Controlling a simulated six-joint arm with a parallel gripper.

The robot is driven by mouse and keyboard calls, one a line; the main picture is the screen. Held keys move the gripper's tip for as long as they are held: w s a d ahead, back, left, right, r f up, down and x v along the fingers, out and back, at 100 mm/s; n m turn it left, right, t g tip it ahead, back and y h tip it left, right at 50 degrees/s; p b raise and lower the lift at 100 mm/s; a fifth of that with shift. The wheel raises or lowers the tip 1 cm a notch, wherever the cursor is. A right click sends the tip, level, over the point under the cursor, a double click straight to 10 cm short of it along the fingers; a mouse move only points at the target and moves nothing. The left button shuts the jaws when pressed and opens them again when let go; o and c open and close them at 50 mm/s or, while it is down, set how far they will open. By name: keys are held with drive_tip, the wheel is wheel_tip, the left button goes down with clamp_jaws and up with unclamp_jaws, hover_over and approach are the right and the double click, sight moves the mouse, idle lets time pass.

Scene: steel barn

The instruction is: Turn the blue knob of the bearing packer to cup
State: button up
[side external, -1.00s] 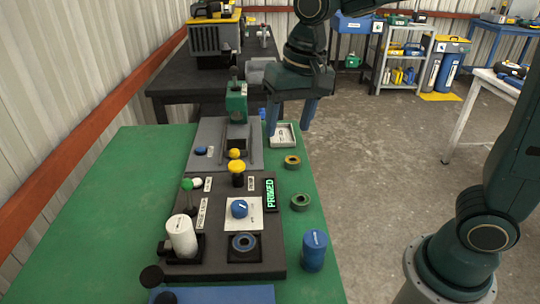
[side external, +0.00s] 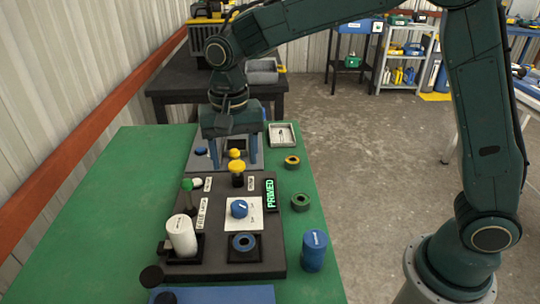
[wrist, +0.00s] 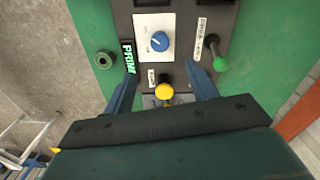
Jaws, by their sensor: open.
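The bearing packer is a dark panel (side external: 217,256) on the green table, with a lit green display (side external: 270,194) reading "PRIMED". Its blue knob (side external: 239,208) sits on a white plate near the panel's middle; the knob also shows in the wrist view (wrist: 159,41), with a pale mark on its top. The plate's lettering is too small to read. My gripper (side external: 233,168) is open and empty behind the yellow button (side external: 237,170), above the table's far part. In the wrist view the fingers (wrist: 162,88) spread either side of the yellow button, short of the knob.
A green-topped lever (side external: 187,186) and a white cylinder (side external: 180,235) stand left of the knob. A blue cylinder (side external: 314,250) and ring bearings (side external: 300,202) stand on the right. The table's left side (side external: 90,240) is clear.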

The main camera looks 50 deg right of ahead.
sight(239, 205)
wheel_tip(239, 205, down, 14)
drive_tip(key=shift+r, duration=0.2)
idle(0.5)
drive_tip(key=c, duration=1)
